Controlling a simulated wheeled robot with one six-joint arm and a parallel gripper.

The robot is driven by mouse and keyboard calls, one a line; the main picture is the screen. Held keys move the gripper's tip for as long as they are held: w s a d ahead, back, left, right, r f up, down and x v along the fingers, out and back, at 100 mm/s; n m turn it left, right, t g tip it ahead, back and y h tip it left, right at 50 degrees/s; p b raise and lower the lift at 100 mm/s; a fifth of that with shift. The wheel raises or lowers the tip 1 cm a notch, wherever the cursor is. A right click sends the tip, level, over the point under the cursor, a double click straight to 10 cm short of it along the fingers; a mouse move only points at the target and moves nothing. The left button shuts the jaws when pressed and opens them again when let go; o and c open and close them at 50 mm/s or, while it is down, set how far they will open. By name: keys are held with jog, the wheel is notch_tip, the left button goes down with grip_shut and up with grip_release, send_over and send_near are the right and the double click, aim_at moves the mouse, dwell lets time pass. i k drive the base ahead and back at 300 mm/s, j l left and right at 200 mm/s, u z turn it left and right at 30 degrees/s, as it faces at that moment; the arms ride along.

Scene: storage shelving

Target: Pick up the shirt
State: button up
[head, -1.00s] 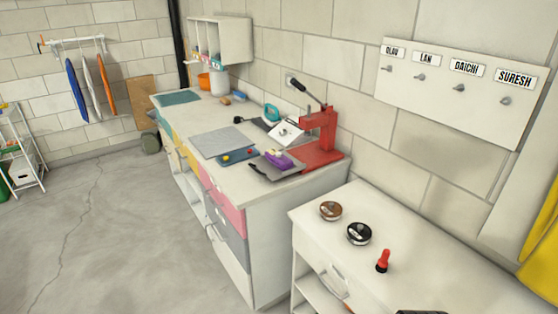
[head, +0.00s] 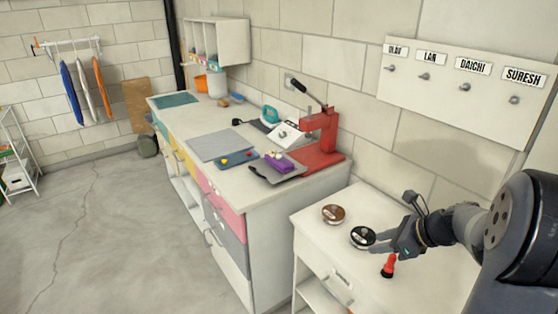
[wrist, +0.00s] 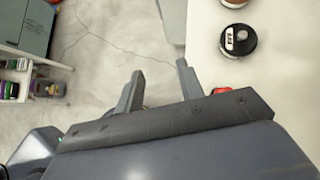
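Three thin garments, possibly shirts, hang from a wall rack at the far left in the head view: a blue one (head: 70,92), a white one (head: 86,90) and an orange one (head: 102,88). They are seen nearly edge-on, so I cannot tell their shape. My gripper (head: 382,243) is far from them, over the near white cabinet beside the black tin. In the wrist view my gripper (wrist: 160,80) has its two fingers apart with nothing between them. No garment shows in the wrist view.
The near cabinet (head: 312,246) holds a brown tin (head: 333,214), a black tin (head: 362,237) and a red-handled tool (head: 388,266). A long workbench (head: 215,122) carries a red press (head: 320,145). A shelf unit (head: 15,160) stands far left. The concrete floor (head: 110,235) is clear.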

aim_at(285, 166)
jog(key=i+j+z, duration=0.1)
jog(key=i+j, duration=0.4)
jog(key=j, duration=0.15)
jog(key=i+j+z, duration=0.25)
jog(key=i+j, duration=0.25)
jog(key=j, duration=0.25)
jog(key=i+j, duration=0.2)
jog(key=j, duration=0.15)
jog(key=i+j+z, duration=0.15)
jog(key=j, duration=0.25)
jog(key=i, duration=0.1)
